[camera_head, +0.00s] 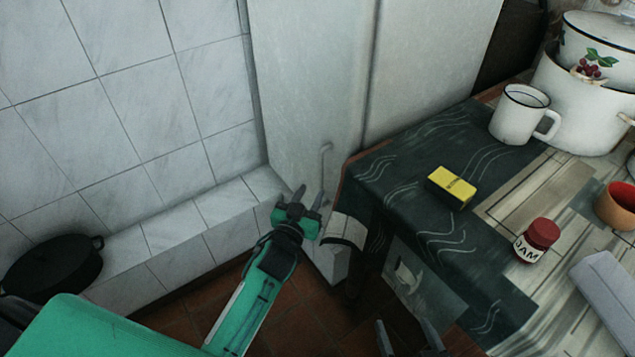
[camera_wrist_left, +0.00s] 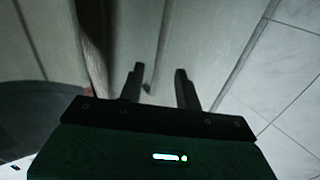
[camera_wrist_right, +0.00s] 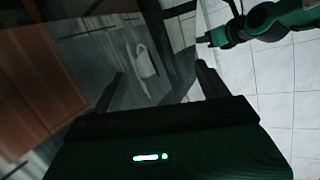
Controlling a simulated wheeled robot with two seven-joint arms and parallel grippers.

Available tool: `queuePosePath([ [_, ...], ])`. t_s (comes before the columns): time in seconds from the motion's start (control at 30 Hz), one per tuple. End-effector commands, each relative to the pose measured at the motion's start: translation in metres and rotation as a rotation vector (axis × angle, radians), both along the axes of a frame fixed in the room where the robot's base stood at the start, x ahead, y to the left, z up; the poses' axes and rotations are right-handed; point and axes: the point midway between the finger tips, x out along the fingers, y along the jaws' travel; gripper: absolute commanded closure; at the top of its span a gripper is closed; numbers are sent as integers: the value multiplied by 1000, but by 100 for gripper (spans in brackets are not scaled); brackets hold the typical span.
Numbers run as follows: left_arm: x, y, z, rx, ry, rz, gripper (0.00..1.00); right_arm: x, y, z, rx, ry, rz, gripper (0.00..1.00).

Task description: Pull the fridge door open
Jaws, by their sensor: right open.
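The pale grey fridge (camera_head: 430,60) stands behind the table, with its door (camera_head: 305,80) appearing shut beside the tiled wall. A thin upright handle (camera_head: 325,160) is low on the door. My left gripper (camera_head: 309,198) is open just below and in front of the handle. In the left wrist view the open fingers (camera_wrist_left: 160,86) point at the fridge, and the handle (camera_wrist_left: 149,84) shows between them, close to the left finger. I cannot tell whether they touch. My right gripper (camera_head: 408,338) is open and empty in front of the table, also in the right wrist view (camera_wrist_right: 157,82).
The table with a dark patterned cloth (camera_head: 400,165) stands close right of my left gripper. It holds a yellow box (camera_head: 452,187), a white mug (camera_head: 520,115), a jam jar (camera_head: 537,240) and a large pot (camera_head: 580,100). A tiled ledge (camera_head: 180,230) and black pan (camera_head: 52,265) lie left.

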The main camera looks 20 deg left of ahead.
Motion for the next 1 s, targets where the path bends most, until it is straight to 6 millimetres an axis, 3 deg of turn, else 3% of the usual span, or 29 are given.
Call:
queuePosePath([
  [0.1, 21, -2, -1, 2, -2, -1, 66, 8, -2, 10, 17, -64, -14, 23],
  [0.33, 48, -3, -1, 2, -1, 0, 66, 20, -6, 29, 41, -164, -37, 23],
  [0.77, 57, -4, 0, 1, 0, 0, 66, 24, -8, 38, 50, -201, -45, 23],
  [0.8, 57, -4, 0, 1, 0, 0, 68, 24, -8, 38, 50, -201, -45, 23],
  [0.97, 57, -4, 0, 1, 0, 0, 99, 24, -8, 38, 50, -201, -44, 23],
  [1.0, 57, -4, 0, 1, 0, 0, 100, 24, -8, 38, 51, -201, -45, 23],
])
